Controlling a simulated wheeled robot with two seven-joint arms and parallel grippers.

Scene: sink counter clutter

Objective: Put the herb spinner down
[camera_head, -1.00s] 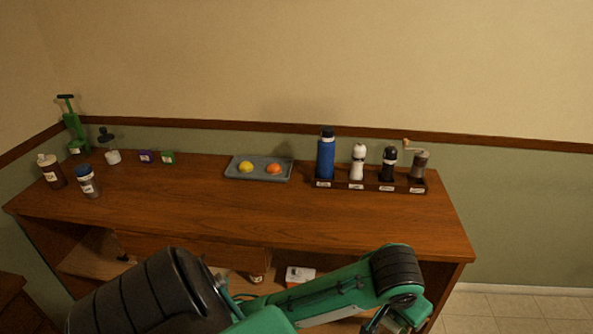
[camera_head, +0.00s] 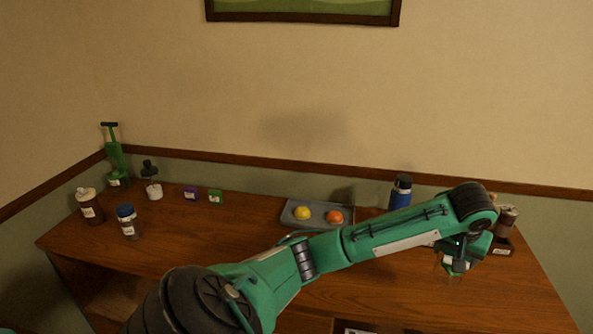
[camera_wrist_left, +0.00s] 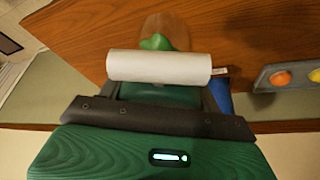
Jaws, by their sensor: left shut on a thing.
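My left gripper (camera_head: 456,262) is shut on the herb spinner, which shows as a white cylinder (camera_wrist_left: 160,67) lying across between the fingers in the left wrist view. A green part and a pale, rounded, see-through shape show beyond it. In the head view only a small green and white bit of the held thing (camera_head: 452,264) shows under my wrist, over the right part of the wooden counter (camera_head: 400,295). I cannot tell whether it touches the counter. My right gripper is not in view.
A grey tray (camera_head: 288,222) with a lemon (camera_head: 302,213) and an orange (camera_head: 334,217) stands at the back. A blue bottle (camera_head: 400,192) and a grinder (camera_head: 508,216) stand right of it; my arm hides things between. Several bottles and small boxes stand left. The front middle is clear.

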